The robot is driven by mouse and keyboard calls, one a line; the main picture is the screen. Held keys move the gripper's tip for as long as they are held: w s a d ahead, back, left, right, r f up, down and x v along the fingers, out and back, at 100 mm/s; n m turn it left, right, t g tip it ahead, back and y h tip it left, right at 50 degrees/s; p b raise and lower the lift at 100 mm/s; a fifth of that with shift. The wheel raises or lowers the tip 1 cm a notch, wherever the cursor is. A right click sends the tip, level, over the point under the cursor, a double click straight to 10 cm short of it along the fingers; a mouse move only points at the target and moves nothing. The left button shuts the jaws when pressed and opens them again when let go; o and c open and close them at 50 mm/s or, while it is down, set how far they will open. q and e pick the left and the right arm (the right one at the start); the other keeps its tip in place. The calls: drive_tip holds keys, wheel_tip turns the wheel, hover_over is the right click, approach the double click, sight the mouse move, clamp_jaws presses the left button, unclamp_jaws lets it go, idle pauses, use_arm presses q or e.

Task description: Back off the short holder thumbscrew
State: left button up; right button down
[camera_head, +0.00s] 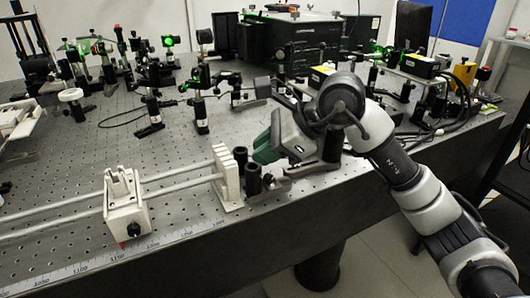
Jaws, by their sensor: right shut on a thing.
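My right arm comes in from the right, and my right gripper (264,154) points down and left at the bench's front edge. Its grey and green fingers are shut, close above and behind two short black post holders (254,180). The short holder thumbscrew is hidden by the fingers, so the grip on it does not show clearly. My left gripper is not in view.
A white rail end block (228,178) stands just left of the holders. Two rails run left to a white carriage (126,212) with a black knob. A ruler (165,240) lies along the front edge. Optics mounts and a black box (303,42) fill the back.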

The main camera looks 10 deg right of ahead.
drive_tip(key=c, duration=1.1)
unclamp_jaws()
drive_tip(key=shift+r, duration=0.1)
drive_tip(key=shift+d+r, duration=0.2)
drive_tip(key=shift+d, duration=0.05)
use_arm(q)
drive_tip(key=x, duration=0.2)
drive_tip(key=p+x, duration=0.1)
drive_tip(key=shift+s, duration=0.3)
use_arm(e)
drive_tip(key=v, duration=1)
drive_tip(key=shift+s, duration=0.1)
